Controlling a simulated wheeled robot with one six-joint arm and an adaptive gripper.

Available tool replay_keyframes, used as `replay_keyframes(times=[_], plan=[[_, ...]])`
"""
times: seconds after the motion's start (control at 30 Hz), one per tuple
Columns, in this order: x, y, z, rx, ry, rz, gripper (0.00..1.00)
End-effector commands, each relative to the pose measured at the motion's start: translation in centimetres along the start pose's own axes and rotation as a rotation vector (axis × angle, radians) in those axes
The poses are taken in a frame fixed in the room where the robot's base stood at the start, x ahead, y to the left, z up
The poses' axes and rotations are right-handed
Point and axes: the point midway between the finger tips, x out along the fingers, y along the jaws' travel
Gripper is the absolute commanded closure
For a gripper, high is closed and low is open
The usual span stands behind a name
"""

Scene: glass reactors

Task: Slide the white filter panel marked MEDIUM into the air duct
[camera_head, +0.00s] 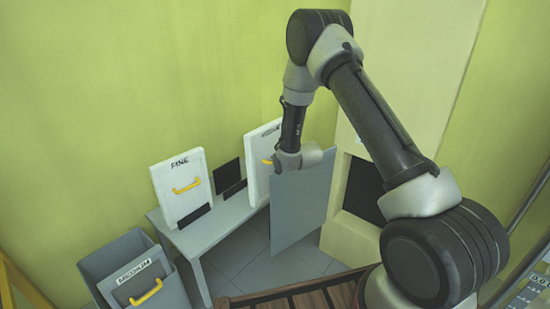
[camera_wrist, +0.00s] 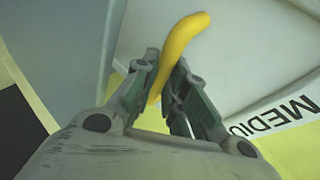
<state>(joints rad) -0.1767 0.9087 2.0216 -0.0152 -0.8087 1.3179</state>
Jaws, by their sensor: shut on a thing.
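The white panel (camera_head: 258,150) stands upright at the right end of the grey table, in front of the green wall. Its label, upside down in the wrist view (camera_wrist: 273,117), shows most of the word MEDIUM. My gripper (camera_wrist: 168,90) is shut on the panel's yellow handle (camera_wrist: 180,45); in the head view its fingers are largely hidden. Whether the panel rests on the table or hangs just off it I cannot tell. The air duct's dark opening (camera_head: 362,190) is in the pale column on the right. A grey plate (camera_head: 298,205), apparently its door, stands open left of it.
A white panel marked FINE (camera_head: 180,185) stands on the table (camera_head: 222,222). A dark plate (camera_head: 228,175) stands between the white panels. A grey bin (camera_head: 110,255) at lower left holds a grey panel marked MEDIUM (camera_head: 140,285). Brown wooden slats (camera_head: 300,298) lie at the bottom.

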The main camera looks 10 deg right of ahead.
Motion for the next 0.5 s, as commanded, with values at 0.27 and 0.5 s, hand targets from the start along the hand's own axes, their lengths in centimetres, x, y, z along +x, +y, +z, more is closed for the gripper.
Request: replay_keyframes(times=[0.27,0.5], plan=[[-2.1,0.9,-0.9,0.001,0.001,-0.002,1.0],[-3.9,1.7,-1.6,0.0,0.001,-0.003,1.0]])
